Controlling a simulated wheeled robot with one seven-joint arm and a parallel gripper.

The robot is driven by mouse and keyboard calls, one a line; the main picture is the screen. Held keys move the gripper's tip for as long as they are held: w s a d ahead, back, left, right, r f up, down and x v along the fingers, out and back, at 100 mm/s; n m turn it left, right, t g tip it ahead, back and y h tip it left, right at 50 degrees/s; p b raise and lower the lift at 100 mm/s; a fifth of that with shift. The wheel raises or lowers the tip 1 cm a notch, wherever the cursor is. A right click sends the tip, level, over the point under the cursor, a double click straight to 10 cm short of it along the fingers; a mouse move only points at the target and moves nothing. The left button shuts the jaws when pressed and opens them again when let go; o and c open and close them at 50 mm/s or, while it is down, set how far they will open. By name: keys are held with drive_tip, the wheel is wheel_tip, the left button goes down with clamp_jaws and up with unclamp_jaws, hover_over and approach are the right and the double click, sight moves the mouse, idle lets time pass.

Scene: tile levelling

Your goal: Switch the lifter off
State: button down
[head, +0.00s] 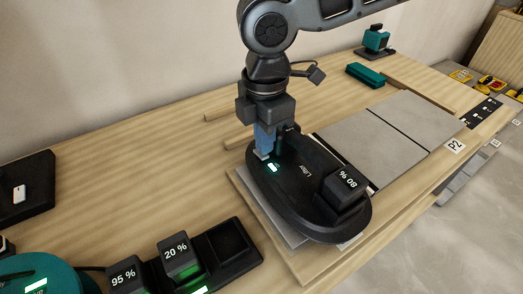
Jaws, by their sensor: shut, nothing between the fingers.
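The lifter (298,190) is a black oval device marked "Lifter", lying on a grey tile (262,205) on the bench. A lit green-white indicator (272,167) shows at its left end. A black block reading "80 %" (347,187) sits at its right end. My gripper (263,152) points down at the left end of the lifter, right by the lit indicator. Its fingers are shut with nothing seen between them. I cannot tell whether the fingertips touch the lifter, and the switch itself is not clearly visible.
Grey tiles (415,118) lie right of the lifter. A charger (228,245) with blocks reading "95 %" and "20 %" stands front left, beside a teal device (30,275). A teal block (365,74) lies at the back.

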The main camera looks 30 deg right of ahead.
drive_tip(key=shift+f+b, duration=0.4)
drive_tip(key=shift+f, duration=0.5)
idle(0.4)
drive_tip(key=shift+r+p, duration=3.55)
drive_tip(key=shift+p, duration=0.15)
